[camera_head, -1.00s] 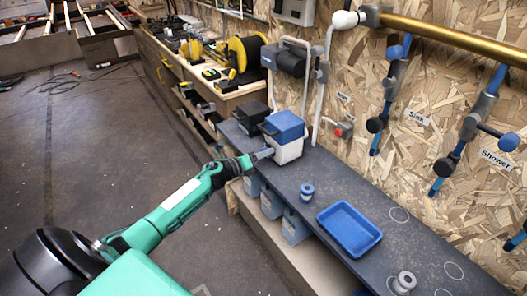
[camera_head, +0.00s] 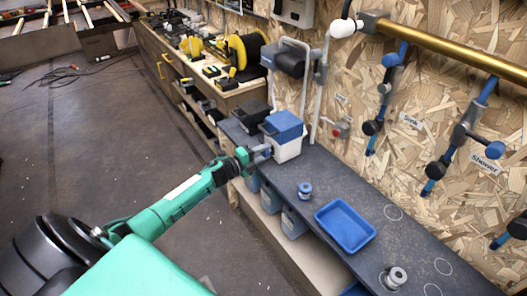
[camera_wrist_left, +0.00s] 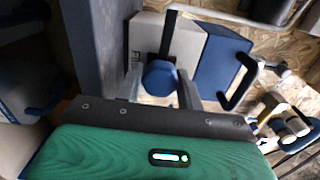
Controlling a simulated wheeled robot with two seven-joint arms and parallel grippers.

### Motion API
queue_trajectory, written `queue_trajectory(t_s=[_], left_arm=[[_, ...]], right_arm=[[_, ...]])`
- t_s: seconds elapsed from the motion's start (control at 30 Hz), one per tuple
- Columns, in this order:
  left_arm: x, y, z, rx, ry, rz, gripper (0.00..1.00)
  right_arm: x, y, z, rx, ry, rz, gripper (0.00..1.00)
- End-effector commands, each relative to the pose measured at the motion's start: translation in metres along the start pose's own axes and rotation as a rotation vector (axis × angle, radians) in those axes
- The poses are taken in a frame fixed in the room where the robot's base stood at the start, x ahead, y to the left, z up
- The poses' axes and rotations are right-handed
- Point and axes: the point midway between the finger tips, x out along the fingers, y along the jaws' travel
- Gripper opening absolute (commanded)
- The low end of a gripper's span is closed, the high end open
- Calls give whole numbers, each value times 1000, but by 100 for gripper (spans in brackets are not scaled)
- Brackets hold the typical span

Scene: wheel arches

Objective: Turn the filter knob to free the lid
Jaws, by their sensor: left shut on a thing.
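The filter box (camera_head: 288,150) is white with a blue lid (camera_head: 284,124) and stands on the dark bench. The lid lies flat on the box. In the left wrist view the box (camera_wrist_left: 141,38) shows lettering partly cut off, and the lid (camera_wrist_left: 218,62) has a dark handle. The round blue filter knob (camera_wrist_left: 160,77) sits on the box's front, with a dark bar running from it along the box. My left gripper (camera_head: 264,153) is at the box's front; in the left wrist view its fingers (camera_wrist_left: 160,88) are shut on the knob, one on each side. My right gripper is out of view.
A blue tray (camera_head: 345,228), a small blue-grey fitting (camera_head: 305,190) and a grey fitting (camera_head: 396,277) are on the bench. A dark box (camera_head: 252,114) stands behind the filter box. Pipes and valves line the wooden wall. The floor to the left is open.

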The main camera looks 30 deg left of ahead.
Motion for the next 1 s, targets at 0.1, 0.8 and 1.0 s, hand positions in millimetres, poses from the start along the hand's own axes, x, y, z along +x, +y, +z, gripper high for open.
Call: queue_trajectory(t_s=[0.1, 0.8, 1.0], left_arm=[[0, 0, 1, -27, -2, 1, 14], [0, 0, 1, -46, -1, 1, 59], [0, 0, 0, -46, -1, 1, 59]], right_arm=[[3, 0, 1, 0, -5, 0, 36], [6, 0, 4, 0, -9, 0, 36], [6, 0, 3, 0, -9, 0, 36]])
